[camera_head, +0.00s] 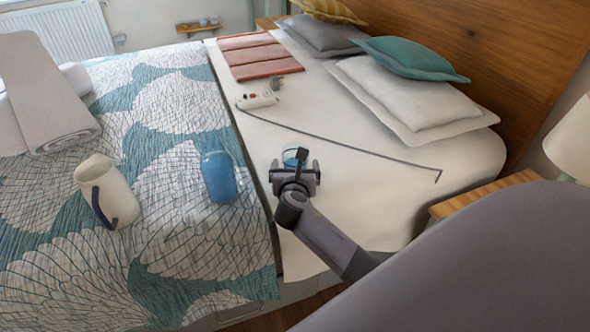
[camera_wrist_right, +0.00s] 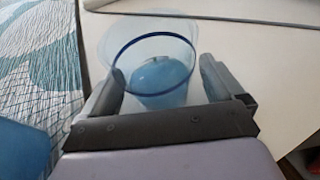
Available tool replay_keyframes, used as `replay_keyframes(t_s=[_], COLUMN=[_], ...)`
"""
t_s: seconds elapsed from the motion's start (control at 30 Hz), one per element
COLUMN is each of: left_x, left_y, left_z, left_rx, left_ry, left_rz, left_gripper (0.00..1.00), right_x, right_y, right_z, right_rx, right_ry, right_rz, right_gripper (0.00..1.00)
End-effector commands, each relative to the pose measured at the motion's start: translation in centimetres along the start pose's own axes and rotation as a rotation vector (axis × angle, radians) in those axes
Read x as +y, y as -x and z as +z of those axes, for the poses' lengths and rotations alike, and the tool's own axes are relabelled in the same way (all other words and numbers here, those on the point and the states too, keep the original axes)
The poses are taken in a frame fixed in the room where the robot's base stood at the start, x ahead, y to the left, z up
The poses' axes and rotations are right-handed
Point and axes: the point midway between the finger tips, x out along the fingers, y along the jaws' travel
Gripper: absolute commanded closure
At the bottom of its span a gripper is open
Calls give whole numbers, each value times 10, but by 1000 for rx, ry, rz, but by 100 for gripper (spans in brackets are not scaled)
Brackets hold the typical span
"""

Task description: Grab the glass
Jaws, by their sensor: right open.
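The glass (camera_wrist_right: 150,82) is clear with a dark blue rim line and a light blue base. In the right wrist view it stands between the two spread fingers of my right gripper (camera_wrist_right: 158,68), with its near lower side hidden by the gripper body. In the head view only a bluish part of the glass (camera_head: 290,154) shows behind my right gripper (camera_head: 295,170), on the white bed sheet. My right gripper is open around the glass; I cannot tell whether a finger touches it. My left gripper is in neither view.
A blue cup-like vessel (camera_head: 219,178) and a cream pitcher (camera_head: 104,190) are on the patterned quilt to the left. A power strip (camera_head: 256,100) lies farther back, its dark cord (camera_head: 340,147) running across the sheet. Pillows (camera_head: 410,95) lie by the headboard.

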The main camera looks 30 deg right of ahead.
Motion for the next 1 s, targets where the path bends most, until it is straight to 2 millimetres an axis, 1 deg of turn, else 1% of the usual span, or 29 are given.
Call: replay_keyframes(t_s=[0.23, 0.27, 0.3, 0.37, 0.4, 0.43, 0.77, 1.0], left_x=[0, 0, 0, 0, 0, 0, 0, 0], left_y=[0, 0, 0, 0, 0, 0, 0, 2], left_z=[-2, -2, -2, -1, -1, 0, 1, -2], left_rx=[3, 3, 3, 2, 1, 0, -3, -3], left_ry=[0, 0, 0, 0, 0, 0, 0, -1], left_rz=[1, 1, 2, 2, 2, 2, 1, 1], left_gripper=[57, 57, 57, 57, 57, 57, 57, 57], right_x=[0, 0, 0, 0, 0, 0, 0, 0], right_y=[-1, -1, -1, -1, -1, -1, -1, 2], right_z=[1, 0, 0, 0, 0, 0, 2, 11], right_rx=[0, 0, 0, 0, 0, 0, -2, -3], right_ry=[-1, -1, -1, -1, -1, -1, -1, -2], right_rz=[0, 0, 0, 0, 1, 1, 1, 1], right_gripper=[5, 15, 28, 48, 61, 70, 71, 71])
